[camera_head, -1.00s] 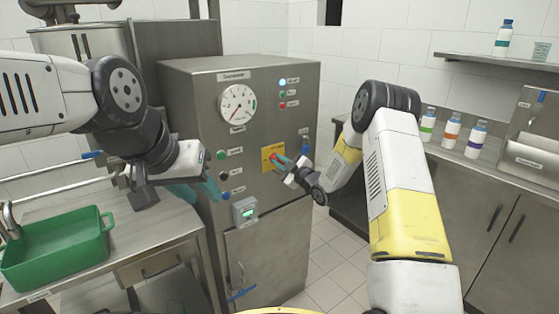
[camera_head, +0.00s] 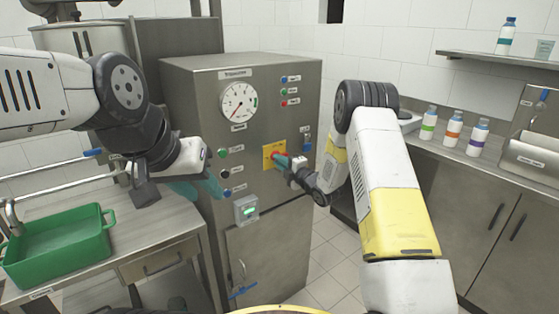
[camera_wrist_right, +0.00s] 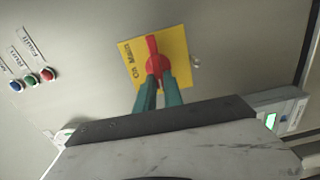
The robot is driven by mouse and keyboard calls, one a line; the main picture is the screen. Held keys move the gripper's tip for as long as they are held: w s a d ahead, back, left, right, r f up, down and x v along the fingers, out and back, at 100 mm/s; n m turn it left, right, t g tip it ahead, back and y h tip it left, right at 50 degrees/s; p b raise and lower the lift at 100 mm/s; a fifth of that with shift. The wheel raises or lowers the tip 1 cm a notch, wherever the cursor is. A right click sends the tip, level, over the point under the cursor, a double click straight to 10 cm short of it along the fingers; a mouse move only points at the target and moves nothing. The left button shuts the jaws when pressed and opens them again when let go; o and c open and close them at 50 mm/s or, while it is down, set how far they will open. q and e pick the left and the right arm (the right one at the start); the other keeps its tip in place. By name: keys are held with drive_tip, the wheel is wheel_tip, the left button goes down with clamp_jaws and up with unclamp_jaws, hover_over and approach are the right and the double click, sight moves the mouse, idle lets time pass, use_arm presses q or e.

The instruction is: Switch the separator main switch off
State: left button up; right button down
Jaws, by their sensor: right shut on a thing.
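The separator main switch is a red rotary knob (camera_wrist_right: 155,63) on a yellow plate (camera_wrist_right: 179,51) marked "On" and "Main". The yellow plate also shows on the steel cabinet front in the head view (camera_head: 267,163). My right gripper (camera_wrist_right: 160,88) is shut on the red knob, with its teal fingers at the knob's near end; the contact is partly hidden. The far end of the knob shows beyond the fingers. My left gripper (camera_head: 202,188) is open and empty, left of the cabinet's lower buttons.
The steel cabinet (camera_head: 190,100) carries a round gauge (camera_head: 239,101), coloured lamps, several buttons and a small grey box (camera_head: 246,209) with a green display. A green tray (camera_head: 60,250) is on the left table. Bottles (camera_head: 453,130) stand on the right counter.

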drive_tip(key=shift+f+n, duration=0.1)
drive_tip(key=shift+n, duration=0.2)
drive_tip(key=c, duration=1.5)
unclamp_jaws()
drive_tip(key=shift+o, duration=0.2)
drive_tip(key=v, duration=0.7)
drive_tip(key=shift+s+d, duration=0.25)
drive_tip(key=shift+s, duration=0.05)
